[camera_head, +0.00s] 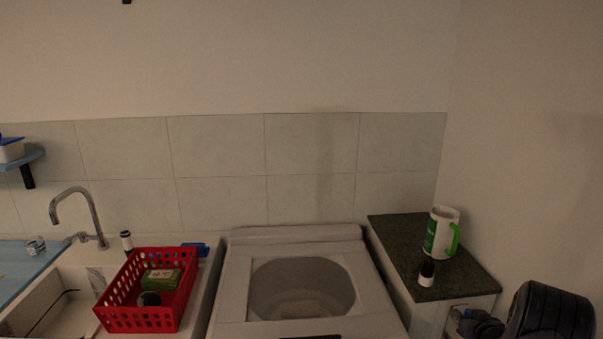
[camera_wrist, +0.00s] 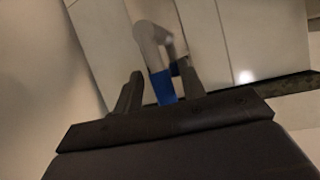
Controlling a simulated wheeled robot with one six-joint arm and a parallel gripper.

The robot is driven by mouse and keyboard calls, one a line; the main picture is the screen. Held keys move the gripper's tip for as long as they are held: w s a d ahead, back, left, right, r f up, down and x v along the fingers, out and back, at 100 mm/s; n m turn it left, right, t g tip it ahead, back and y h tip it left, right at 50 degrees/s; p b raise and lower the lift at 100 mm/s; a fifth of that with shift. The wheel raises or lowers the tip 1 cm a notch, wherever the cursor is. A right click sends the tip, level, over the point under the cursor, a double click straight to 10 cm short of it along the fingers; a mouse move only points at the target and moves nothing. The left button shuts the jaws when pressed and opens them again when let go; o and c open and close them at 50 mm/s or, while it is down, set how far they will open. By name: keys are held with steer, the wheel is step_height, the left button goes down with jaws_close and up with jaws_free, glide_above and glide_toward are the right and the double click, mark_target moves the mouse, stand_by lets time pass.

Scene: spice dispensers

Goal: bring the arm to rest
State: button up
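My gripper (camera_wrist: 160,88) shows in the wrist view with its two dark fingers apart. Between and beyond the fingers is a grey bent shape with a blue end (camera_wrist: 162,88). I cannot tell what it is or how far off it is. A gap shows between it and the left finger, and I see nothing clearly gripped. I cannot make out my gripper in the head view.
A red basket (camera_head: 118,319) stands by the sink and tap (camera_head: 92,215). A white top-loading machine (camera_head: 232,290) is in the middle. The dark counter (camera_head: 393,235) at right holds a white-green jug (camera_head: 438,232) and a small black-and-white dispenser (camera_head: 426,273). A black padded shape (camera_head: 550,312) is lower right.

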steer(key=shift+s, duration=0.15)
steer(key=d+b+v, duration=0.1)
steer(key=b+v, duration=0.1)
steer(key=v, duration=0.8)
steer(key=x, duration=0.3)
steer(key=p+x, duration=0.1)
steer(key=x, duration=0.3)
steer(key=a+p+x, duration=0.1)
steer(key=x, duration=0.2)
steer(key=shift+w, duration=0.2)
steer(key=shift+a+f+b, duration=0.1)
steer(key=shift+f+b, duration=0.15)
steer(key=shift+b, duration=0.5)
steer(key=a+n+h+b, duration=0.1)
steer(key=b, duration=0.5)
steer(key=shift+s+n, duration=0.15)
steer(key=shift+n, duration=0.25)
steer(key=shift+a+r+h+b, duration=0.2)
steer(key=shift+h+b, duration=0.1)
steer(key=shift+b, duration=0.4)
steer(key=shift+f, duration=0.1)
